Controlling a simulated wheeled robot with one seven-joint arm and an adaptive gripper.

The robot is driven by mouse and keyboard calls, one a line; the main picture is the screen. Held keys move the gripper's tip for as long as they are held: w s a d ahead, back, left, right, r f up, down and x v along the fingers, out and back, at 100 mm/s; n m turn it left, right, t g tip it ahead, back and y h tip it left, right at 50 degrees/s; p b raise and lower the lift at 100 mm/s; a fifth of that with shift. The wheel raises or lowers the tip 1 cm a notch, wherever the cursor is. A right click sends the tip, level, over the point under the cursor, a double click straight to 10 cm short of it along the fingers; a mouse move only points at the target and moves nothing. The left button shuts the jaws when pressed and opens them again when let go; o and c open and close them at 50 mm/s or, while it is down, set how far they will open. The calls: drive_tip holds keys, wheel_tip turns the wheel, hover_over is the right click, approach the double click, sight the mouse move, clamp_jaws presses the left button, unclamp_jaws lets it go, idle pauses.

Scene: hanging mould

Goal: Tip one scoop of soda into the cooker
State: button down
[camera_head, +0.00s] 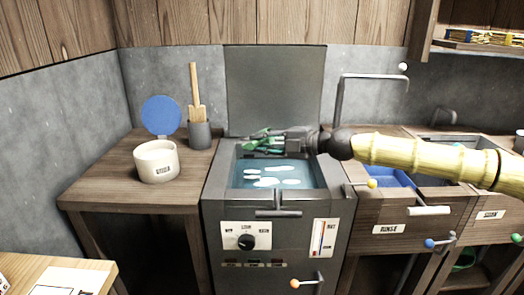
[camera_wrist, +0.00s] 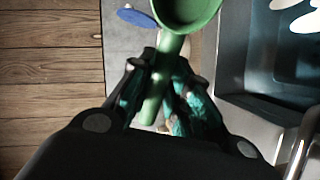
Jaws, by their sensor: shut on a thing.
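My gripper (camera_head: 268,143) is shut on the handle of a green scoop (camera_wrist: 158,92), above the back left part of the cooker. In the wrist view the scoop's round bowl (camera_wrist: 187,12) points away from my gripper (camera_wrist: 160,76). The part of the bowl in view is plain green, with no soda visible; its far edge is cut off. The cooker (camera_head: 222,195) is a grey box with its lid (camera_head: 275,90) raised, holding blue water (camera_head: 240,182) with several white patches afloat. The white soda tub (camera_head: 157,167) stands open on the left table, its blue lid (camera_head: 161,115) raised.
A grey pot (camera_head: 200,135) with a wooden paddle (camera_head: 194,90) stands behind the tub on the wooden table (camera_head: 115,190). The rinse unit (camera_head: 390,210), with a blue basin, adjoins the cooker on the right. A grey pipe frame (camera_head: 340,97) rises behind it.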

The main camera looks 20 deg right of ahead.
drive_tip(key=shift+f+t+y+b, duration=0.4)
drive_tip(key=shift+t+b, duration=0.1)
drive_tip(key=shift+b, duration=2.45)
drive_tip(key=shift+r+b, duration=0.3)
drive_tip(key=shift+b, duration=0.7)
drive_tip(key=shift+r, duration=0.1)
drive_tip(key=shift+r+p, duration=0.2)
drive_tip(key=shift+p, duration=1.2)
drive_tip(key=g+h+p, duration=0.2)
drive_tip(key=p, duration=1.5)
drive_tip(key=shift+r+g, duration=0.2)
drive_tip(key=shift+g, duration=0.2)
drive_tip(key=g+h+p, duration=0.1)
drive_tip(key=p, duration=0.4)
drive_tip(key=g+h+p, duration=0.1)
drive_tip(key=p, duration=0.5)
drive_tip(key=shift+r+n+h+p, duration=0.25)
drive_tip(key=shift+n+h+p, duration=0.05)
drive_tip(key=shift+n, duration=0.1)
drive_tip(key=g+h+p, duration=0.1)
drive_tip(key=g+p, duration=0.1)
drive_tip(key=p, duration=0.4)
drive_tip(key=shift+r+h+p, duration=0.15)
drive_tip(key=shift+h+p, duration=0.15)
drive_tip(key=shift+p, duration=0.05)
drive_tip(key=shift+g+p, duration=0.3)
drive_tip(key=shift+p, duration=0.05)
